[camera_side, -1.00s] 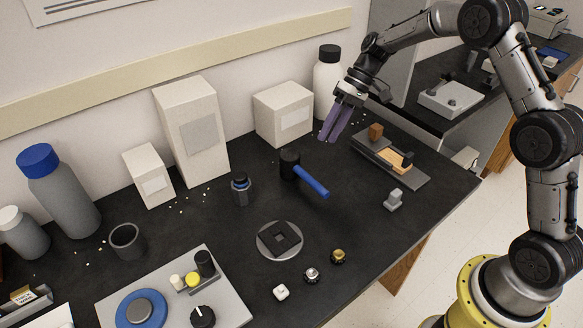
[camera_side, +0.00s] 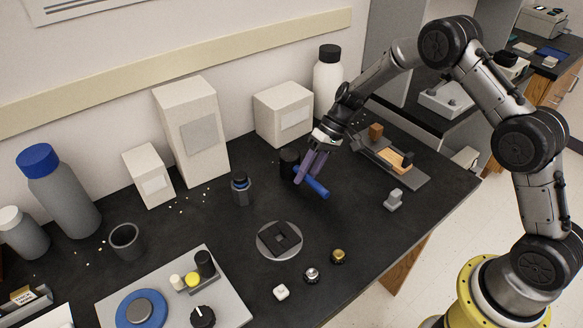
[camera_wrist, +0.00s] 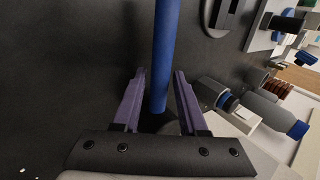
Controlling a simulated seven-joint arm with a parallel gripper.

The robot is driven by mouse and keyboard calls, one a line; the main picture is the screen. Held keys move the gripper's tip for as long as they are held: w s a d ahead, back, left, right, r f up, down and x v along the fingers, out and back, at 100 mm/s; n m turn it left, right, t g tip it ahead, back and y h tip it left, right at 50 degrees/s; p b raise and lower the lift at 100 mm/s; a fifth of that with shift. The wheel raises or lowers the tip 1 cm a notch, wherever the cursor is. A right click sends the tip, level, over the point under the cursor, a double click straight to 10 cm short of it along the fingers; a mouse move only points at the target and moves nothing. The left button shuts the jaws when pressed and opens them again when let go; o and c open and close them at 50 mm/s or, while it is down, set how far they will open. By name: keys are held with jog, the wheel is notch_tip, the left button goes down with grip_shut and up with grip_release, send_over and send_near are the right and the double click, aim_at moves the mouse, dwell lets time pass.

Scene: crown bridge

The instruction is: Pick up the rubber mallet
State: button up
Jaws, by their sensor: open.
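The rubber mallet has a black head (camera_side: 289,161) and a blue handle (camera_side: 315,188), and it lies on the dark bench top. My gripper (camera_side: 306,180) is open and down at the mallet, with its purple fingers around the part where handle and head meet. In the wrist view the blue handle (camera_wrist: 166,55) runs between the two spread fingers of my gripper (camera_wrist: 158,75), with a gap on each side. The head is mostly hidden behind the gripper's black bar there.
A wooden-block fixture (camera_side: 390,160) on a grey plate stands to the right. A small grey piece (camera_side: 394,200) is in front of it. A round plate with a black square (camera_side: 279,239) lies nearer. White boxes (camera_side: 284,113) and a white bottle (camera_side: 328,75) stand behind.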

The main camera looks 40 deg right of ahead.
jog(key=shift+a+f, duration=0.25)
jog(key=shift+f, duration=0.15)
grip_shut()
jog(key=shift+r, duration=0.2)
